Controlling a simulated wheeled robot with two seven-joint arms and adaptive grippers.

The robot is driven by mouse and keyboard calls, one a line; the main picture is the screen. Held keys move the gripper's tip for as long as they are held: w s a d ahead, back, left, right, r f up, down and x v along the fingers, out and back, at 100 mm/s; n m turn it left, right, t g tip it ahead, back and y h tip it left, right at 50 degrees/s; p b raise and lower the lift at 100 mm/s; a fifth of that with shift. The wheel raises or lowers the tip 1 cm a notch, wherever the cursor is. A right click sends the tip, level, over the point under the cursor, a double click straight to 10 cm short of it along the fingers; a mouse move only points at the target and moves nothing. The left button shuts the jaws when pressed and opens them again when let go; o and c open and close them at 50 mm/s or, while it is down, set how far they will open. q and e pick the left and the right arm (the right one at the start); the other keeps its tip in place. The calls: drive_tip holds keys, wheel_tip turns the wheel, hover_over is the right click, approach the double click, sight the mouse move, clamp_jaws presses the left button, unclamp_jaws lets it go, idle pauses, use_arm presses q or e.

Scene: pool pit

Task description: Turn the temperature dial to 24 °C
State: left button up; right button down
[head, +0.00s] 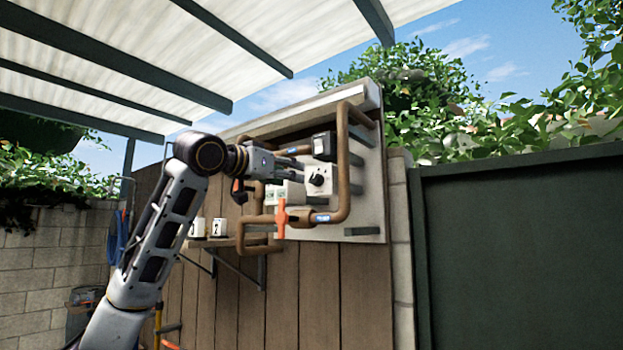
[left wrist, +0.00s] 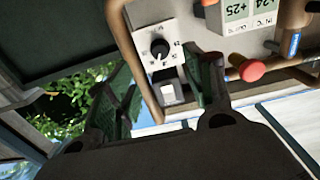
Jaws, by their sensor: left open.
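The temperature dial (head: 318,180) is a round black knob on a white box mounted on the grey wall board. In the left wrist view the dial (left wrist: 159,49) has a light pointer line and small marks around it, too small to read. A display (left wrist: 250,12) beside it shows figures that look like +24 and +25. My left gripper (head: 302,156) is open and empty, in front of the board, slightly above and left of the dial in the head view. In the left wrist view its fingers (left wrist: 160,85) stand apart, with the dial beyond the gap between them.
Copper pipes (head: 344,170) frame the dial box. A black box (head: 323,146) sits just above it. An orange handle (head: 281,218) hangs below left. A red knob (left wrist: 252,70) shows in the wrist view. White mugs (head: 219,227) stand on a shelf at the left.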

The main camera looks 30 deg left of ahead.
sight(313, 180)
use_arm(q)
drive_tip(key=w+p, duration=0.1)
drive_tip(key=w, duration=0.2)
drive_tip(key=w+p, duration=0.1)
drive_tip(key=w, duration=0.3)
drive_tip(key=w+d+p, duration=0.1)
drive_tip(key=w, duration=0.2)
drive_tip(key=shift+w, duration=0.2)
drive_tip(key=shift+a, duration=0.1)
drive_tip(key=c, duration=1)
